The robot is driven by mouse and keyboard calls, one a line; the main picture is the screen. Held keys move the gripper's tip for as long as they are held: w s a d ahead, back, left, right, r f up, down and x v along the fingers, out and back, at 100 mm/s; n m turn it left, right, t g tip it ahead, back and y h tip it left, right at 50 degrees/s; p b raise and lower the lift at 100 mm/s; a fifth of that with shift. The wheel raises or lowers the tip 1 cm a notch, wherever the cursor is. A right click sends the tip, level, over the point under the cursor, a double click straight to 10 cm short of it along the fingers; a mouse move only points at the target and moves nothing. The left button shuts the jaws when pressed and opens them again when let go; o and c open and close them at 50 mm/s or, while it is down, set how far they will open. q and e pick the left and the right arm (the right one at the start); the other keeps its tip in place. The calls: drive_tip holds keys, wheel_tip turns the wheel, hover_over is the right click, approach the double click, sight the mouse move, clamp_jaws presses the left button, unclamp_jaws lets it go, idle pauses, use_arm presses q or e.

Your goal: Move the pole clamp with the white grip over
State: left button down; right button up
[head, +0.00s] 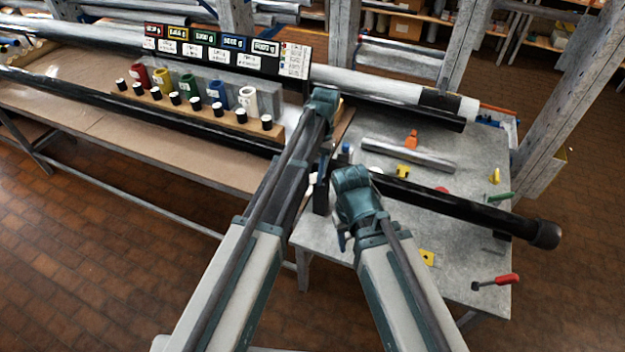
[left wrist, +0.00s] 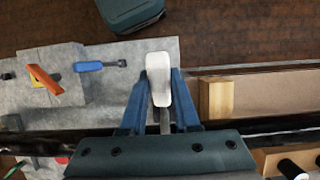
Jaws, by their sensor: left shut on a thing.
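My left gripper (head: 320,190) points down beside the black pole at the left edge of the grey table. In the left wrist view its two blue fingers (left wrist: 160,115) are shut on the white grip (left wrist: 158,80) of the pole clamp. A bit of white shows at the gripper in the head view, but the clamp's body is mostly hidden, so I cannot tell how it sits on the pole. The black pole (head: 450,205) runs right to a thick end cap. My right gripper (head: 343,240) hangs by the table's left side; its fingers are mostly hidden by its wrist.
The grey table (head: 465,260) holds a metal tube (head: 408,155), an orange piece (head: 411,140), yellow pieces and a red-handled tool (head: 497,281). Left, a bench bears a wooden strip (head: 205,113) with black knobs and coloured cylinders. A grey post (head: 575,100) stands at right.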

use_arm(q)
drive_tip(key=shift+w+r, duration=0.1)
drive_tip(key=c, duration=0.6)
unclamp_jaws()
drive_tip(key=shift+c, duration=0.2)
drive_tip(key=shift+r, duration=0.1)
drive_tip(key=p+v, duration=1.3)
drive_tip(key=shift+w+r, duration=0.25)
drive_tip(key=shift+w, duration=0.05)
drive_tip(key=shift+d, duration=0.15)
drive_tip(key=shift+c, duration=0.2)
